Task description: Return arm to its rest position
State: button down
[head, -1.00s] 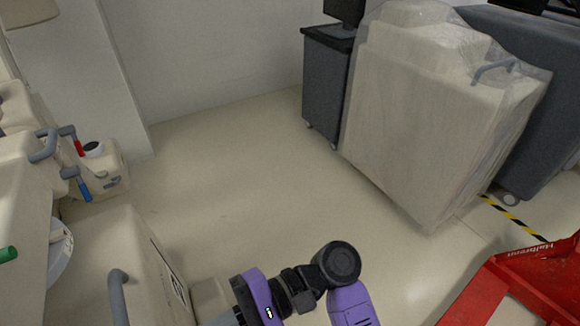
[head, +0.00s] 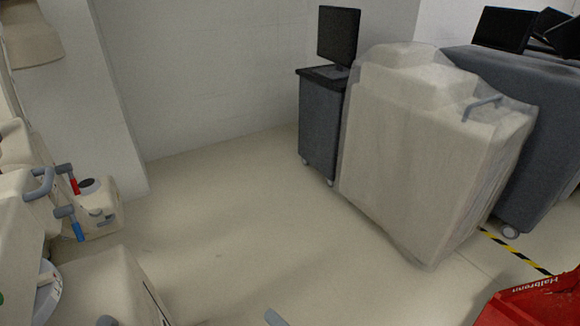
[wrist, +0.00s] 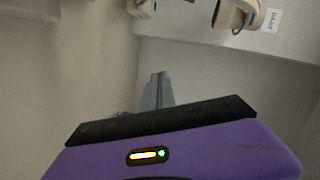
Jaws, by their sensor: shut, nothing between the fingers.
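My gripper (wrist: 157,88) shows in the wrist view beyond its purple and black housing. Its grey fingers are together and hold nothing. Pale wall and floor surfaces lie behind it, and nothing touches the fingers. My purple arm links do not show in the head view now. A small grey piece (head: 275,318) pokes up at the bottom edge there; I cannot tell what it is.
A plastic-covered cart (head: 400,160), a dark cabinet (head: 322,125) with a monitor (head: 338,35) and a dark covered cart (head: 525,130) stand right. Red equipment (head: 540,303) fills the lower right corner. Beige machines (head: 100,285) stand left. The middle floor (head: 240,220) is clear.

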jog(key=s+d+r+n+t+h, duration=0.1)
jog(key=s+d+t+h, duration=0.1)
jog(key=s+d+h, duration=0.45)
jog(key=s+d+r+n+t+h, duration=0.1)
jog(key=s+d+n+t, duration=0.2)
jog(key=d, duration=0.7)
jog(key=s+d+r+n+g+h, duration=0.1)
jog(key=s+d, duration=0.2)
jog(key=s, duration=0.6)
jog(key=s+d+r+n+g+h, duration=0.1)
jog(key=s+d, duration=0.2)
jog(key=s, duration=0.6)
jog(key=shift+s+r+h, duration=0.3)
jog(key=shift+r+h, duration=0.05)
jog(key=shift+a, duration=0.1)
